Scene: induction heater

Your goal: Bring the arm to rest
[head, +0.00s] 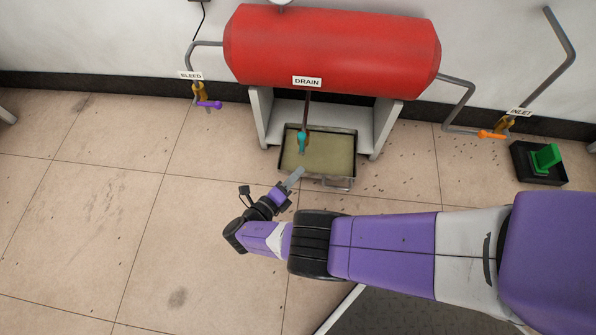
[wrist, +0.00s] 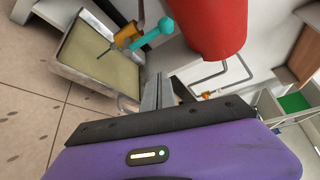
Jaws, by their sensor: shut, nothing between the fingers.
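My purple arm reaches in from the right in the head view, and my gripper (head: 297,174) points at the near edge of the drain tray (head: 344,183). The gripper is shut and empty. In the wrist view its grey fingers (wrist: 158,92) are together, beside the tray (wrist: 72,75). The drain valve has a teal handle (head: 302,140) and hangs over the tray, which holds murky yellowish liquid. The handle also shows in the wrist view (wrist: 152,35). I cannot tell whether the fingers touch the tray's edge.
A red tank (head: 330,48) on a grey stand is behind the tray. The bleed valve (head: 208,104) has a purple handle at left; the inlet valve (head: 492,134) has an orange one at right. A green pedal (head: 544,158) sits in a black base. The left floor is clear.

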